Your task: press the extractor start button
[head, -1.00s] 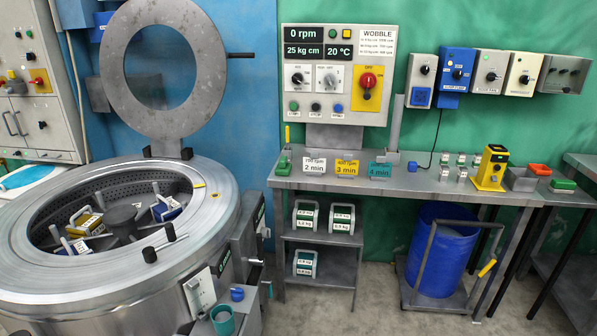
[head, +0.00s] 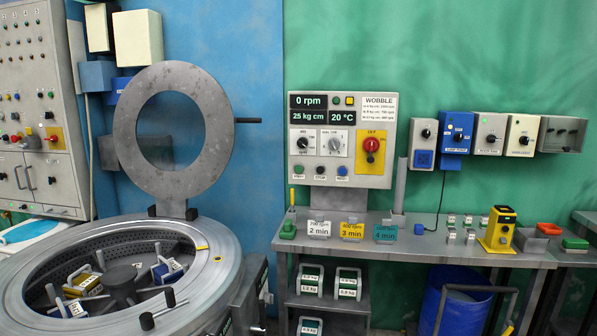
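The extractor control panel (head: 380,182) is a pale box on the green wall, above the back of the grey bench. Its displays read 0 rpm, 25 kg cm and 20 °C. Along its lower edge sit a green button (head: 299,170), a black button (head: 320,170) and a blue button (head: 342,170). Their labels are too small to read surely; the green one at left looks like start. The extractor drum (head: 215,262) stands at left with its ring lid (head: 118,130) raised upright. Blocks with handles lie inside it. Neither of my grippers is in view.
The bench (head: 400,248) holds time cards, a green block (head: 288,228), small weights and a yellow device (head: 499,230). A blue barrel (head: 462,305) stands underneath. Several small control boxes (head: 457,132) hang right of the panel. The space before the panel is clear.

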